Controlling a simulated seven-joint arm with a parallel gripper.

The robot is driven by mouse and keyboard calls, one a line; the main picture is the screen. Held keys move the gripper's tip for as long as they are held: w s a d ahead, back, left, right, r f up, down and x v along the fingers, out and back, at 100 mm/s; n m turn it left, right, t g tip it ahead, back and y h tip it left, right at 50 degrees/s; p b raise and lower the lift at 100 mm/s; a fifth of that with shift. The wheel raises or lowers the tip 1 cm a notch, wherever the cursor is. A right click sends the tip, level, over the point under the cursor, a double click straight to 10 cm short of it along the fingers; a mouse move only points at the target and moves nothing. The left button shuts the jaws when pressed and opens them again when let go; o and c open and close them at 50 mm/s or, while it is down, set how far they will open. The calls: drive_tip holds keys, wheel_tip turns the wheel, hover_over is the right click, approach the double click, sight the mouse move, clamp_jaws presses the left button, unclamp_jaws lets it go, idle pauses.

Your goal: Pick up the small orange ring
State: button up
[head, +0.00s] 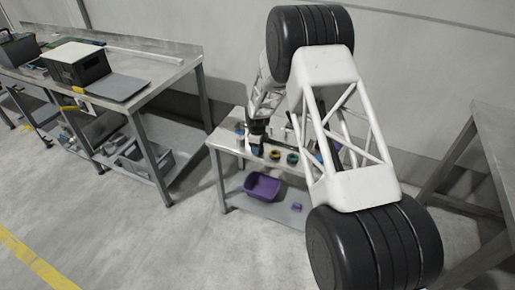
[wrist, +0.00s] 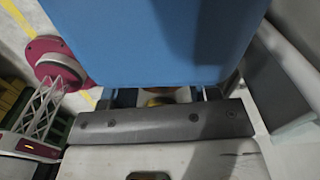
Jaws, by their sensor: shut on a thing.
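My gripper (head: 256,146) is low over the small metal table on the head view's middle. In the wrist view my gripper (wrist: 160,97) is shut, with a yellow-orange thing (wrist: 158,101) showing between its fingers. Only a sliver of it shows, so I cannot make out its whole shape. On the table a yellow-orange ring-like piece (head: 275,155) lies just right of my gripper, and a green ring (head: 292,157) lies right of that.
The small table (head: 226,139) has a lower shelf with a purple bin (head: 262,187) and a small purple piece (head: 297,207). A workbench (head: 165,72) with a dark box (head: 75,64) stands left. Another metal table (head: 490,130) stands right. The floor between the left bench and small table is clear.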

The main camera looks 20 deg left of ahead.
drive_tip(key=shift+r, duration=0.1)
drive_tip(key=shift+r, duration=0.7)
wheel_tip(320, 180, up, 2)
drive_tip(key=s+d+r, duration=0.1)
drive_tip(key=s+d, duration=0.8)
drive_tip(key=s, duration=0.4)
drive_tip(key=shift+d+r, duration=0.15)
drive_tip(key=shift+r, duration=0.05)
drive_tip(key=w+a+r, duration=0.2)
drive_tip(key=w, duration=0.6)
drive_tip(key=w+a+r, duration=0.2)
drive_tip(key=w+a, duration=0.1)
drive_tip(key=w, duration=0.5)
drive_tip(key=w+a+r, duration=0.2)
drive_tip(key=w, duration=0.7)
drive_tip(key=shift+w+a, duration=0.1)
drive_tip(key=shift+a, duration=0.15)
drive_tip(key=shift+f, duration=0.15)
drive_tip(key=shift+f, duration=2.55)
